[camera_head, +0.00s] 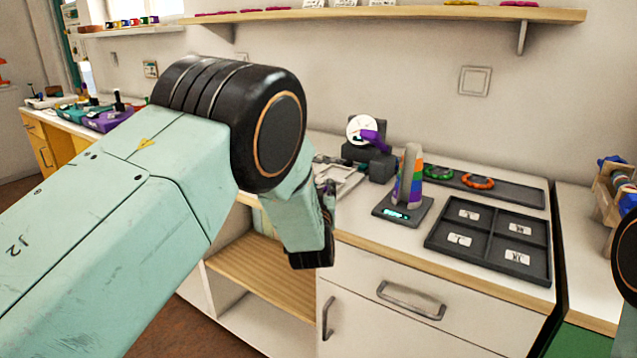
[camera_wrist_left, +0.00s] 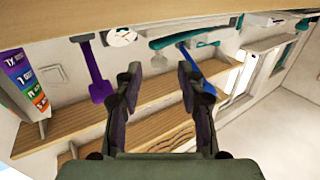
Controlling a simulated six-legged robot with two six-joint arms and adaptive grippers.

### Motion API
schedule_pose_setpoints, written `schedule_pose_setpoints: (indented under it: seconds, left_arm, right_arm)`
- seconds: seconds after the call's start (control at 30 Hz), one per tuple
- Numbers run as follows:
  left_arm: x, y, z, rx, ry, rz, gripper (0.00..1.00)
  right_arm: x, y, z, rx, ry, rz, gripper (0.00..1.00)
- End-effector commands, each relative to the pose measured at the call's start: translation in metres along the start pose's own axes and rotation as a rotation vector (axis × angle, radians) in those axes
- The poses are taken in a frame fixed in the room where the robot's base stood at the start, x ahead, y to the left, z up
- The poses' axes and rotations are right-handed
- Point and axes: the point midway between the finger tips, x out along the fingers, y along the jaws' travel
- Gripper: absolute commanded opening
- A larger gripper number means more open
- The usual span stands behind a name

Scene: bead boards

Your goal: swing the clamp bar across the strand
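My left gripper (camera_head: 327,190) hangs in front of the counter in the head view, partly hidden behind my arm. In the left wrist view its two fingers (camera_wrist_left: 160,75) are apart, with nothing between them. A dark block (camera_head: 368,160) with a white disc (camera_head: 361,129) and a purple lever (camera_head: 373,139) stands at the back of the counter. In the left wrist view a purple paddle-shaped piece (camera_wrist_left: 96,72), a long teal bar (camera_wrist_left: 188,37) and a blue piece (camera_wrist_left: 197,72) lie beyond the fingers. I cannot tell which is the clamp bar, nor make out the strand.
A rainbow-striped cone (camera_head: 409,178) stands on a dark base (camera_head: 388,212) with a lit display. A dark compartment tray (camera_head: 487,243) holds white labelled tiles. Behind it, a dark tray (camera_head: 520,193) holds green and orange bead rings. A wall shelf (camera_head: 400,15) runs above.

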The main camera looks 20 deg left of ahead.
Motion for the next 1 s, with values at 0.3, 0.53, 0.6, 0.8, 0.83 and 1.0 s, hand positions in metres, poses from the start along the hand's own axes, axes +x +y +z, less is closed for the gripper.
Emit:
schedule_pose_setpoints:
  seconds: [0.3,0.53,0.6,0.8,0.83,1.0]
  left_arm:
    - [-0.031,0.0,0.001,0.001,-0.001,0.001,0.39]
    - [-0.034,-0.001,0.0,0.0,-0.001,0.0,0.39]
    - [-0.034,0.0,0.0,0.0,-0.001,0.0,0.39]
    - [-0.032,-0.004,-0.008,-0.005,0.001,-0.007,0.25]
    - [-0.031,-0.009,-0.012,-0.01,0.002,-0.015,0.22]
    - [-0.021,-0.057,-0.033,-0.059,-0.008,-0.099,0.08]
  right_arm:
    - [0.0,0.0,0.0,0.0,0.0,0.0,0.4]
    - [0.0,0.0,0.0,0.0,0.0,0.0,0.4]
    - [0.0,0.0,0.0,0.0,0.0,0.0,0.4]
    - [-0.006,0.0,0.0,0.0,0.0,0.0,0.4]
    - [-0.009,0.0,0.0,0.0,0.0,0.0,0.4]
    - [-0.026,0.0,0.0,0.0,0.0,0.0,0.4]
